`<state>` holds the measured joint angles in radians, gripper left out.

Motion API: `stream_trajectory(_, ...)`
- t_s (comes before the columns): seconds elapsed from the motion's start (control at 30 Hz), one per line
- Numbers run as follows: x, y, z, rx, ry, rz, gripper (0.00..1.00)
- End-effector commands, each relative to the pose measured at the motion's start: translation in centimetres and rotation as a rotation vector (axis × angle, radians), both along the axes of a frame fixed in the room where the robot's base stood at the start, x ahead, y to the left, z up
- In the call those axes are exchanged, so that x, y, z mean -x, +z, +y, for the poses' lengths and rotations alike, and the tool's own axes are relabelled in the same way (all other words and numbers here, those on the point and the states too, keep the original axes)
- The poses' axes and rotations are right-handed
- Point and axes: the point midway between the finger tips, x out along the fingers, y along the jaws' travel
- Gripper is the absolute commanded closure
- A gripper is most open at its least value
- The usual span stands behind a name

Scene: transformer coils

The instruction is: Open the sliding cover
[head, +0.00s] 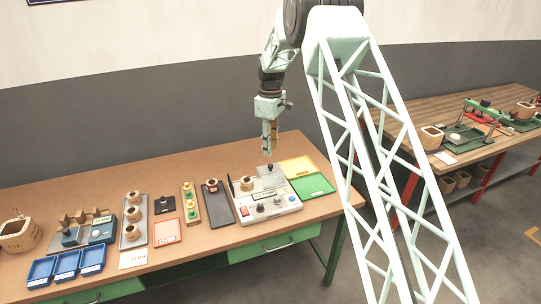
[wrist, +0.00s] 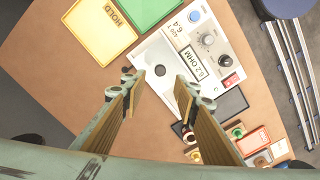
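The sliding cover (head: 276,180) is a light grey plate on top of the white test box (head: 262,213), with a dark round knob (head: 270,167) standing on it. In the wrist view the cover (wrist: 150,95) and its knob (wrist: 160,71) lie between and beyond my fingers. My gripper (head: 267,152) points down above the knob, apart from it. In the wrist view my gripper (wrist: 157,84) is open, its two tan-padded fingers wide apart with nothing between them. A copper-coloured coil (head: 247,183) stands at the left of the cover.
A yellow tray (head: 297,166) and a green tray (head: 312,186) lie right of the box. A dark tray (head: 219,204) with a coil lies to its left. Blue bins (head: 66,264) and more coils stand further left. The bench behind the box is clear.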

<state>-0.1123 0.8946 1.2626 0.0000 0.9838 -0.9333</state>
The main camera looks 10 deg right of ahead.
Motion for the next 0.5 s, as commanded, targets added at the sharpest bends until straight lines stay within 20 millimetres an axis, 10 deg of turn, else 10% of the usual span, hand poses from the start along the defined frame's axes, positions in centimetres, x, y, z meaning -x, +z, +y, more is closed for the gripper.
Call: stream_trajectory(0.5, 0.0, 3.4, 0.0, 0.0, 0.0, 0.0, 0.72)
